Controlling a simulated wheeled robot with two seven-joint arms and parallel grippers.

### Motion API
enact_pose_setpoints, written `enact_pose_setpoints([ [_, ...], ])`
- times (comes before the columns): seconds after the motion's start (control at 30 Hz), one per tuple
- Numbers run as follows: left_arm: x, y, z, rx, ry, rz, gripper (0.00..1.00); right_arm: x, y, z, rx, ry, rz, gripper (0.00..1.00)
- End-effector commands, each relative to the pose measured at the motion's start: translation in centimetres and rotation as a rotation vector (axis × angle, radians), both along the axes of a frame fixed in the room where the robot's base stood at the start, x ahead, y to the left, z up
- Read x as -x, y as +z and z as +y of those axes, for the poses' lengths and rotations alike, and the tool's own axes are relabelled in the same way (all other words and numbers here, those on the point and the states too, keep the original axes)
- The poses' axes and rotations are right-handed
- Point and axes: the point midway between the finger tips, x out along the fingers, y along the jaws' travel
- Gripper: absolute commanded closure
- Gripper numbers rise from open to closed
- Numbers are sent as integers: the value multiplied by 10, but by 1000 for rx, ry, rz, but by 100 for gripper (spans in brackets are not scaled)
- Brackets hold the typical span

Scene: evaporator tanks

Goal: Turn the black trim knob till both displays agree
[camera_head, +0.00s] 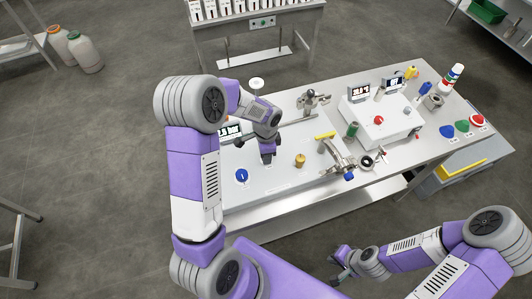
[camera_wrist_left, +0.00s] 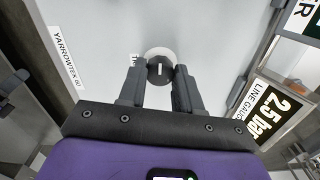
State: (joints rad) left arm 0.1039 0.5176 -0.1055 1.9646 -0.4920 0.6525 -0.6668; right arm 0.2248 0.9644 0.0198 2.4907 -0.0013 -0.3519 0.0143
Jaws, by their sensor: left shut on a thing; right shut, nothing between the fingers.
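The black trim knob (camera_wrist_left: 160,70) sits on a white round base on the pale panel, with a white line mark across its face. My left gripper (camera_wrist_left: 158,80) is shut on it, a finger on each side; it also shows in the head view (camera_head: 267,158), pointing down at the panel. The line gauge display (camera_wrist_left: 275,108) reads what looks like 2 and 5 with "bar". A second display (camera_wrist_left: 308,18) is cut off at the top right, its figures out of frame. My right gripper (camera_head: 338,263) is shut and empty, in front of the bench.
On the panel (camera_head: 300,180) stand a blue knob (camera_head: 242,175) and a brass-coloured knob (camera_head: 300,160). A pipe fitting (camera_head: 341,160) with a blue end is to the right. A second white box (camera_head: 385,130) carries a red button (camera_head: 379,120).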

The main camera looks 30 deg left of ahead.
Motion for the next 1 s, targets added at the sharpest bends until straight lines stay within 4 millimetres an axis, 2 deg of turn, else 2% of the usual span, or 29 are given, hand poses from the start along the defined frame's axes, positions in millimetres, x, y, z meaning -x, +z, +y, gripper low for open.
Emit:
enact_pose_setpoints([
  [0.2, -1, 1, 1, -2, 2, -4, 97, 0, 0, 0, 0, 0, 0, 100],
  [0.23, -1, 1, 1, -2, 2, -4, 62, 0, 0, 0, 0, 0, 0, 100],
  [0.37, -1, 1, 1, -1, 2, -3, 42, 0, 0, 0, 0, 0, 0, 100],
  [0.7, -1, 4, 0, -1, 2, -2, 41, 0, 0, 0, 0, 0, 0, 100],
  [0.77, -1, 10, 0, 0, 3, -4, 41, 0, 1, 0, 0, 0, 0, 100],
  [1.0, -1, 51, 1, -1, 3, -6, 41, 0, 3, 0, 0, 0, 0, 100],
])
